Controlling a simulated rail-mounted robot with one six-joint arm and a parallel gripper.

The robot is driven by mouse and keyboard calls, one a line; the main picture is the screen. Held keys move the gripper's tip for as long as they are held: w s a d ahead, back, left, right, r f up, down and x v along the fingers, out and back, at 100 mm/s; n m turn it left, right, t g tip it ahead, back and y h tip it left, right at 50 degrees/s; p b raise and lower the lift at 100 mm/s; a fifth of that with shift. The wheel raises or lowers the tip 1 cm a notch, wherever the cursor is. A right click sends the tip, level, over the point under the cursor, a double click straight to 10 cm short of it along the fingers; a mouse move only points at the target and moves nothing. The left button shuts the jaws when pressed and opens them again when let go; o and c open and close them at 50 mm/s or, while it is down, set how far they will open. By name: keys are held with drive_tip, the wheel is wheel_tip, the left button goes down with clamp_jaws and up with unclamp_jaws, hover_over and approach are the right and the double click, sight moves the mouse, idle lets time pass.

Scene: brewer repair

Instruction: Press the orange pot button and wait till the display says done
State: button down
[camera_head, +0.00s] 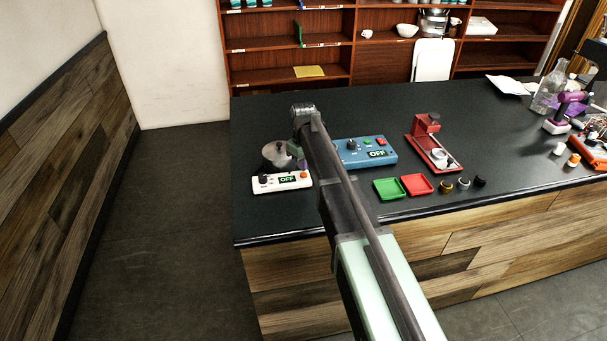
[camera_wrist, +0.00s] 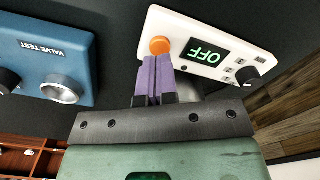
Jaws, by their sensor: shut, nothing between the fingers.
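The white pot unit (camera_head: 268,184) stands at the left front of the dark counter, with a metal pot (camera_head: 277,154) behind its panel. In the wrist view its white panel (camera_wrist: 180,25) shows upside down, with a black knob (camera_wrist: 246,76) and a display (camera_wrist: 205,53) reading OFF in green. The round orange button (camera_wrist: 159,46) sits beside the display. My gripper (camera_wrist: 158,60) has its purple fingers shut together and empty, with the tips right at the orange button. I cannot tell whether they touch it. In the head view my arm partly hides the gripper.
Green (camera_head: 388,189) and red (camera_head: 417,185) trays, a red device (camera_head: 425,145) and small caps lie to the right. The counter's back left is clear.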

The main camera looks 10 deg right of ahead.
sight(304, 174)
drive_tip(key=shift+f+b, duration=1.2)
drive_tip(key=shift+f, duration=0.15)
wheel_tip(304, 174, up, 5)
drive_tip(key=p, duration=0.4)
drive_tip(key=shift+f, duration=0.2)
wheel_tip(304, 174, up, 6)
drive_tip(key=p, duration=0.6)
idle(4.9)
